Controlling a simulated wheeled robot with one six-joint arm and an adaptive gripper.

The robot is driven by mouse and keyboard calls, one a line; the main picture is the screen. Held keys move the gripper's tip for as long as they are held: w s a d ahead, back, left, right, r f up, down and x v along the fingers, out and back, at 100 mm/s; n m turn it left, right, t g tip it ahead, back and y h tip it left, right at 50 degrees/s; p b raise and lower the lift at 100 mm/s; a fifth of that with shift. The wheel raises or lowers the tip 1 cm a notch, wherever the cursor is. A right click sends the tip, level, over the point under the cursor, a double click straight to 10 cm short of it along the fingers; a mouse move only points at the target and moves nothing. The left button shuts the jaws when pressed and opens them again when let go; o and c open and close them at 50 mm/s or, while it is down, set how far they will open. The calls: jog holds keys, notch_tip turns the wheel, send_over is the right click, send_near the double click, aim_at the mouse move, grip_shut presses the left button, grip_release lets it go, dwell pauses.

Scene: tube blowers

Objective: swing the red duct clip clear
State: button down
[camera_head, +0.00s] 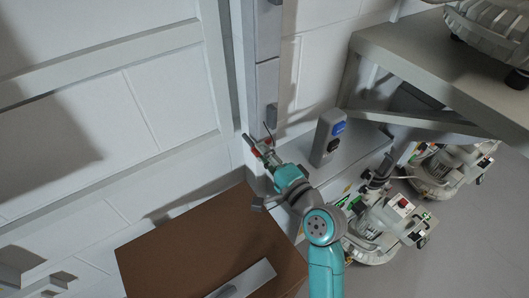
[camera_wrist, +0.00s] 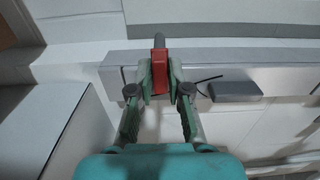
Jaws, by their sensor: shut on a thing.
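The red duct clip (camera_wrist: 160,72) stands between the two fingers of my gripper (camera_wrist: 159,82) in the wrist view. The fingers are shut on it, one on each side. A grey rounded end shows just above the clip. In the head view my gripper (camera_head: 264,154) is at the foot of the grey vertical duct, with small bits of the red clip (camera_head: 256,152) showing beside the fingers. Most of the clip is hidden there by the gripper.
The grey duct (camera_head: 266,85) runs up the white wall. A grey box with a blue switch (camera_head: 338,128) stands to the right. A brown box top (camera_head: 200,240) lies below left. A shelf (camera_head: 440,60) and blower machines (camera_head: 385,225) are at right.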

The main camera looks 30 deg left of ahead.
jog(key=shift+s+a+r+n, duration=0.1)
jog(key=shift+s+r+n, duration=0.05)
jog(key=shift+n, duration=2.8)
jog(key=shift+s+a+r+n, duration=0.1)
jog(key=shift+s+r+n, duration=0.05)
jog(key=shift+n, duration=2.85)
jog(key=shift+s+a+r+n, duration=0.1)
jog(key=shift+s+r+n, duration=0.05)
jog(key=shift+n, duration=2.8)
jog(key=c, duration=1.2)
grip_release()
jog(key=shift+o, duration=0.2)
jog(key=v, duration=1.2)
